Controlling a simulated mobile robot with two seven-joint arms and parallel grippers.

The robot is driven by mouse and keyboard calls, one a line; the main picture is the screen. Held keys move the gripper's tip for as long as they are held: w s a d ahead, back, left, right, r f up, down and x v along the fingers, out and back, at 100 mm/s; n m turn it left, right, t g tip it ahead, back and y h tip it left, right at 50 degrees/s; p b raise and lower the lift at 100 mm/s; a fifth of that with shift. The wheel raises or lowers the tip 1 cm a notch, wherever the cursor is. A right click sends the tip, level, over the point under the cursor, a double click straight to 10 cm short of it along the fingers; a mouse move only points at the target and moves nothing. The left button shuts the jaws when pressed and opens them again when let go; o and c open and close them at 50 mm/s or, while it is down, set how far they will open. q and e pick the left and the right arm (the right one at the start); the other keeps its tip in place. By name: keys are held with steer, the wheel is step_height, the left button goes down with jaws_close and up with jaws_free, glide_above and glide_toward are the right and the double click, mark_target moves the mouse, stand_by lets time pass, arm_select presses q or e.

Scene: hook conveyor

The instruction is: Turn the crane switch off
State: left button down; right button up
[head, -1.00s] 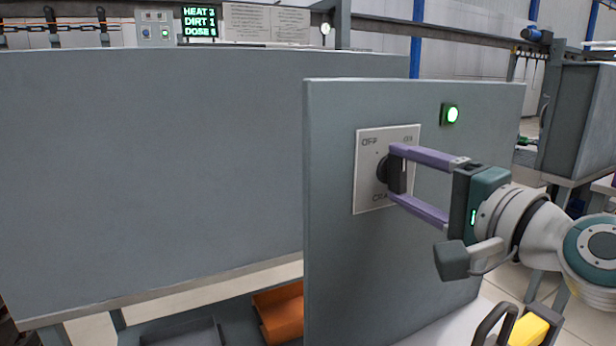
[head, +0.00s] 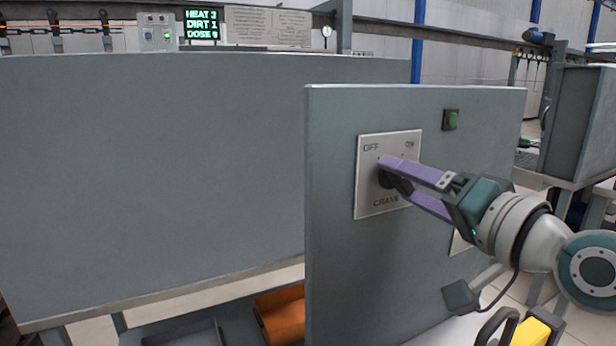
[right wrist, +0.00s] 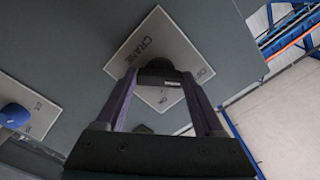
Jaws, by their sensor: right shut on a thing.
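The crane switch is a dark rotary knob (head: 386,180) on a white plate (head: 367,205) marked OFF, ON and CRANE. The plate is fixed to a grey upright panel. My right gripper (head: 395,177) is shut on the knob, its two purple fingers on either side and tilted, the upper finger toward OFF. In the right wrist view the knob (right wrist: 157,66) sits between the fingertips, in front of the CRANE plate (right wrist: 135,50). The green lamp (head: 450,120) above the plate is unlit. My left gripper is not in view.
A second plate (right wrist: 35,105) with a blue knob (right wrist: 14,115) is beside the crane plate in the right wrist view. A large grey panel (head: 200,180) fills the left. An orange bin (head: 282,315) lies low, and a yellow-and-black object (head: 532,332) is below my right arm.

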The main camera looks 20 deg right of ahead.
stand_by(0.3)
steer(key=o, duration=1.4)
steer(key=s, duration=1)
steer(key=shift+d+b, duration=0.3)
steer(key=shift+d, duration=0.1)
